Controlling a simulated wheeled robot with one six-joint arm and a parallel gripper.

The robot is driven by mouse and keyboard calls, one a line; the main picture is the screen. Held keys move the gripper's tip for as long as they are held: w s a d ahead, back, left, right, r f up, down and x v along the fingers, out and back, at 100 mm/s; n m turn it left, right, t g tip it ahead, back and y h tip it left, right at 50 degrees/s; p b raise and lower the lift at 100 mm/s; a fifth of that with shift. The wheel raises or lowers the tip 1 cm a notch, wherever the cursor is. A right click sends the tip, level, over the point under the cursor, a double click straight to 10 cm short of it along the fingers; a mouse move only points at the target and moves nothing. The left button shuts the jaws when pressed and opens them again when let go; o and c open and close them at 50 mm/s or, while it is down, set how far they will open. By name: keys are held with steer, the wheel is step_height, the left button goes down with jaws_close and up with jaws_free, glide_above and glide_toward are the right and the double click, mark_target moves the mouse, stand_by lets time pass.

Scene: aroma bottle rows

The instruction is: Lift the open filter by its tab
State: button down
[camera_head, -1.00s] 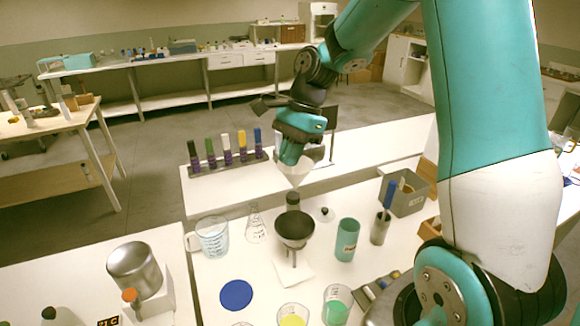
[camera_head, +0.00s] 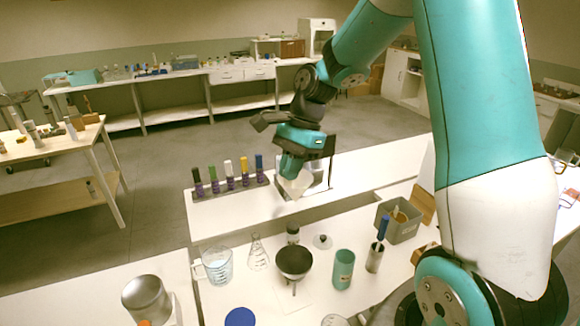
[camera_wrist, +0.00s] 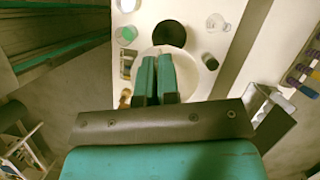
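The open filter (camera_head: 297,185) is a white cone, point down, hanging under my gripper (camera_head: 292,172) in the head view. In the wrist view, the two teal fingers (camera_wrist: 156,70) lie close together, and the pale filter (camera_wrist: 187,80) shows around and beyond their tips. My gripper seems shut on the filter's tab; the tab itself is hidden by the fingers. The filter is in the air, apart from the dark funnel (camera_head: 294,262) on its stand, which also shows in the wrist view (camera_wrist: 168,34).
A rack of coloured tubes (camera_head: 228,184) stands on the far bench. Around the funnel are a measuring jug (camera_head: 217,266), a conical flask (camera_head: 258,254), a green cylinder (camera_head: 343,270), a cup with a blue-handled tool (camera_head: 375,258) and a grey box (camera_head: 398,225).

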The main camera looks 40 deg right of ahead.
steer(key=shift+r, duration=0.2)
steer(key=s+a+p, duration=0.1)
steer(key=s+a, duration=0.2)
steer(key=s, duration=1.1)
steer(key=shift+s, duration=0.35)
